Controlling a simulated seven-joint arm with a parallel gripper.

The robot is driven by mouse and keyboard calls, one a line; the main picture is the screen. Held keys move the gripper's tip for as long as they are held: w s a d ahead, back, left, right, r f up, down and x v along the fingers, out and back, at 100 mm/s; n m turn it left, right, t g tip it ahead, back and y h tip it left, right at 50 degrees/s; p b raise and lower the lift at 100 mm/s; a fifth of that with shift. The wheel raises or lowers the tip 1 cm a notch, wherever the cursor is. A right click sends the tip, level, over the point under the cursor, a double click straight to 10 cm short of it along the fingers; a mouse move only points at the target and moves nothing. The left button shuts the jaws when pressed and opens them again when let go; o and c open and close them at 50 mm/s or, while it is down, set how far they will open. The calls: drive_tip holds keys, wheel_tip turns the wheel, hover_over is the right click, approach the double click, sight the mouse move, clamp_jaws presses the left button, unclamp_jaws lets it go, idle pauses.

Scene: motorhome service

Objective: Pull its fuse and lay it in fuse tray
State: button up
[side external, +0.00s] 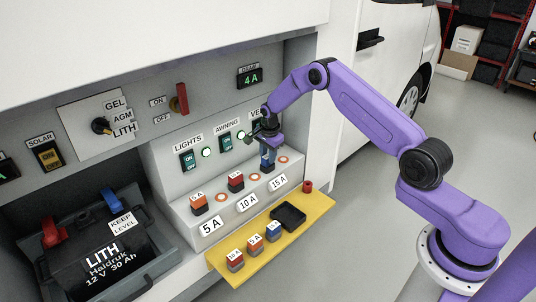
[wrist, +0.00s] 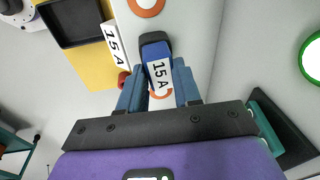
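The blue 15 A fuse (side external: 267,163) stands at the right end of the fuse row on the grey panel. In the wrist view the blue fuse (wrist: 155,64) lies between my blue fingers. The black fuse tray (side external: 290,217) lies empty on the yellow shelf; part of the tray (wrist: 75,42) shows in the wrist view.
An orange fuse (side external: 199,204) and a red fuse (side external: 235,182) stand left in the row. Several spare fuses (side external: 255,243) stand on the yellow shelf (side external: 221,266), with a small red cylinder (side external: 307,186) at its far end. Switches and a red lever (side external: 182,98) are above.

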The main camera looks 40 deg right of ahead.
drive_tip(key=o, duration=0.4)
drive_tip(key=shift+c, duration=0.2)
clamp_jaws()
drive_tip(key=shift+w+r, duration=0.25)
drive_tip(key=shift+r, duration=0.5)
drive_tip(key=shift+c, duration=0.8)
unclamp_jaws()
clamp_jaws()
drive_tip(key=shift+s+r, duration=0.2)
drive_tip(key=shift+r, duration=1.75)
